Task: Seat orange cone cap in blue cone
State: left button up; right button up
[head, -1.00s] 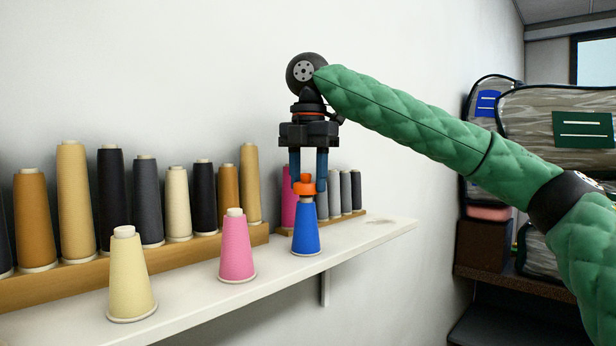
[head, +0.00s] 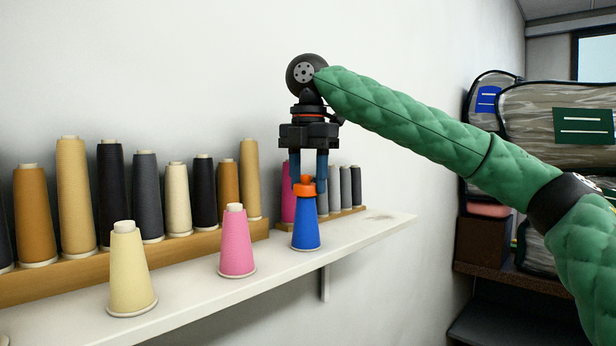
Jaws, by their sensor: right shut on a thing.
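The blue cone (head: 306,228) stands upright on the white shelf, right of the pink cone. The orange cone cap (head: 306,189) is at the top of the blue cone, upright and in line with it. My right gripper (head: 307,180) points straight down over the cone, with its two blue fingers shut on the orange cap from either side. The cap looks in contact with the cone's top; how deep it sits inside is hidden. My left gripper is not in view.
A pink cone (head: 237,243) and a cream cone (head: 130,270) stand on the white shelf (head: 275,272) to the left. Behind are wooden racks (head: 190,248) with several thread cones. The shelf's right end (head: 385,226) is clear. Bagged comforters (head: 550,110) are stacked at right.

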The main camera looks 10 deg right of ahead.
jog(key=shift+f, duration=0.5)
jog(key=o, duration=1.7)
jog(key=shift+r, duration=0.15)
jog(key=shift+r, duration=3.4)
jog(key=shift+r, duration=0.15)
jog(key=shift+r+b, duration=0.6)
jog(key=shift+r, duration=3.15)
